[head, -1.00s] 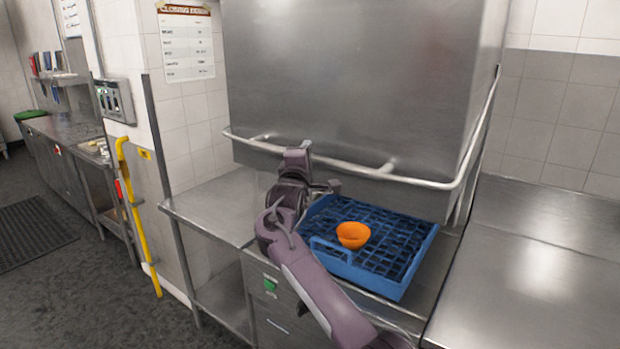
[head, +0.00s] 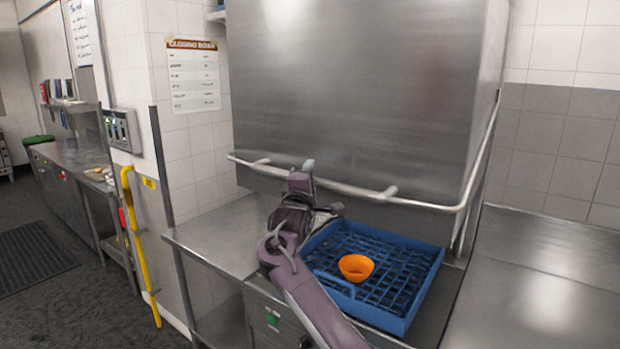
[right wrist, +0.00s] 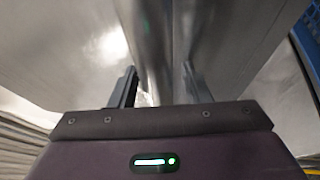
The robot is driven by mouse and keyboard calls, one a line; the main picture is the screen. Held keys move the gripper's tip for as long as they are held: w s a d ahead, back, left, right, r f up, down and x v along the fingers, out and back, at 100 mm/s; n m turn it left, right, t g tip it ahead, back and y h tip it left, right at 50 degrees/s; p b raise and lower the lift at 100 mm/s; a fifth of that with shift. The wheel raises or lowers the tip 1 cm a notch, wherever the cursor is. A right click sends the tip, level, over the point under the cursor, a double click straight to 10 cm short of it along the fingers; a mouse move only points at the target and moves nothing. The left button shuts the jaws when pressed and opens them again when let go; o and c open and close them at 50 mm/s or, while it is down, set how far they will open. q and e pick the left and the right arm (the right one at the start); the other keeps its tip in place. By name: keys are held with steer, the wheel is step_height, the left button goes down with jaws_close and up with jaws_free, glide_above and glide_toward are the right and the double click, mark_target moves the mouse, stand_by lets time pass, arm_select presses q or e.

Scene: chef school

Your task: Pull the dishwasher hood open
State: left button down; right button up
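The dishwasher hood (head: 365,90) is a big steel box in the head view, raised above the blue rack with a gap under its lower edge. Its bar handle (head: 345,187) runs along the front and bends back along the right side. My right gripper (head: 304,178) is at the handle's front bar, left of its middle. In the right wrist view the steel bar (right wrist: 155,50) runs between the two dark fingers (right wrist: 158,85), which appear closed around it; the exact contact is hard to see. My left gripper is out of view.
A blue dish rack (head: 405,285) with an orange bowl (head: 356,267) sits under the hood. Steel counters lie left (head: 215,235) and right (head: 545,260). A tiled wall stub with a control box (head: 122,130) and a yellow pipe (head: 140,245) stands at left.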

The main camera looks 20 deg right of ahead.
steer(key=shift+f, duration=0.1)
steer(key=shift+s+a+f+b, duration=0.15)
steer(key=shift+s+b, duration=0.15)
steer(key=b+v, duration=0.3)
steer(key=v, duration=0.4)
